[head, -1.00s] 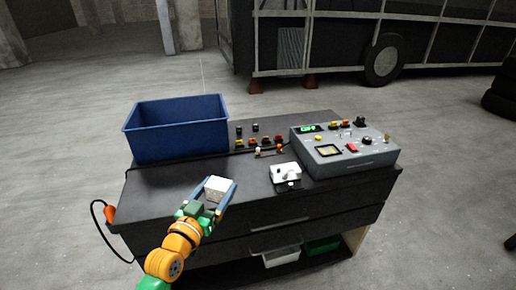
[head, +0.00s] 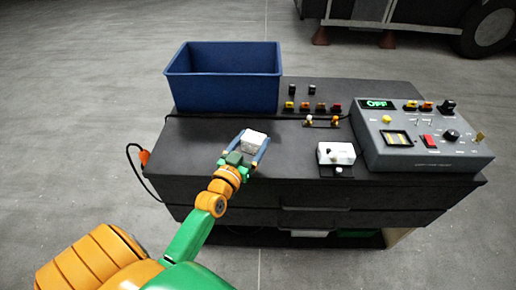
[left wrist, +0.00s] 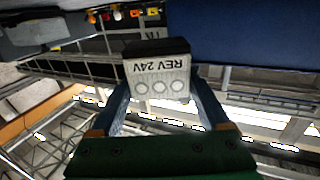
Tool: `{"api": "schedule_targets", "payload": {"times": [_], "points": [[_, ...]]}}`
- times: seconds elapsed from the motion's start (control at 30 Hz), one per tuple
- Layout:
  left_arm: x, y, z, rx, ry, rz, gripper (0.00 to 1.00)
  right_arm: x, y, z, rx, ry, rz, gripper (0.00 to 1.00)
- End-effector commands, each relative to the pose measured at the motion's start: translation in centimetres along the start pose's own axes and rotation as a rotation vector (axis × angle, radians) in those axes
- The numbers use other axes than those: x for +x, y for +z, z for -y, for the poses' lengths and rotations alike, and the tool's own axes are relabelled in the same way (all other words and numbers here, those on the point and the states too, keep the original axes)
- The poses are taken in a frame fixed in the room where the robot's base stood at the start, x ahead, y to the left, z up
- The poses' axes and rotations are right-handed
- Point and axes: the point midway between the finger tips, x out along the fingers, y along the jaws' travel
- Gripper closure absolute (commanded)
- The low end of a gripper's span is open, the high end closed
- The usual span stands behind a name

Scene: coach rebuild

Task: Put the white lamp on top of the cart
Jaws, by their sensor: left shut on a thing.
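The white lamp (head: 254,139) is a small white block between the fingers of my left gripper (head: 253,147), which is shut on it. In the left wrist view the lamp (left wrist: 158,75) shows a face marked "REV 24V" with a row of circles, between the two blue fingers (left wrist: 155,105). The cart (head: 190,150) is dark with a flat top and drawers. In the head view the lamp appears over the cart top's front left part; I cannot tell its height above it. My right gripper is out of view.
A blue bin (head: 222,85) stands at the cart's back left. A grey control box (head: 420,150) reading "OFF" stands at the right. A white switch unit (head: 337,153) and several small coloured connectors (head: 305,106) lie between. Bare cart top shows around the lamp.

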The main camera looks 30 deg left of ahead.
Motion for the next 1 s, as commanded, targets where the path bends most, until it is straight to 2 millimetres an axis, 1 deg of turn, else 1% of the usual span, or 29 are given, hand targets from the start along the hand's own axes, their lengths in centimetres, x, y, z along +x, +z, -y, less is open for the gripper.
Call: {"api": "schedule_targets", "payload": {"times": [0.03, 0.17, 0.23, 0.3, 0.37, 0.53, 0.57, 0.6, 0.63, 0.87, 0.93, 1.0], "points": [[0.7, 1.3, 0.2, 0.002, 0.000, -0.001, 0.82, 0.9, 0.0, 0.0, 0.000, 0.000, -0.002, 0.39], [1.9, 2.8, 0.5, 0.001, 0.000, 0.000, 0.82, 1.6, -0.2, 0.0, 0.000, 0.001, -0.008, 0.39], [2.1, 4.5, 0.5, 0.002, 0.001, 0.003, 0.82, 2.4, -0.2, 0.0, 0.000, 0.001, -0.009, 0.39], [2.0, 5.5, 0.5, 0.002, 0.000, 0.002, 0.82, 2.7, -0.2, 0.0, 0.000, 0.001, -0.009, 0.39], [2.0, 5.8, 0.5, 0.001, 0.000, 0.002, 0.82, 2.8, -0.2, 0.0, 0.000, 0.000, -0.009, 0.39], [2.0, 5.6, 0.5, 0.000, -0.001, 0.001, 0.82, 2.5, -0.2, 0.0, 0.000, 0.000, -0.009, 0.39], [1.9, 5.6, 0.5, 0.000, 0.000, 0.002, 0.18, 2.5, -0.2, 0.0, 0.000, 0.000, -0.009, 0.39], [1.9, 5.6, 0.5, 0.000, 0.000, 0.002, 0.07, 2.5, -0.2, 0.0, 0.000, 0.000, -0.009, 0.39], [1.9, 5.6, 0.5, 0.000, 0.000, 0.002, 0.00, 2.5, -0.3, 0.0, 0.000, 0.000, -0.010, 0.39], [1.9, 5.6, 0.5, 0.000, 0.000, 0.002, 0.00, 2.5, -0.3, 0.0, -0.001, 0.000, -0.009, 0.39], [1.5, 5.6, 0.5, -0.001, 0.001, 0.002, 0.00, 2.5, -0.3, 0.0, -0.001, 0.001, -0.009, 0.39], [0.5, 5.6, 0.4, -0.001, 0.001, 0.003, 0.00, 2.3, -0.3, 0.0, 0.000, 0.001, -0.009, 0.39]]}}
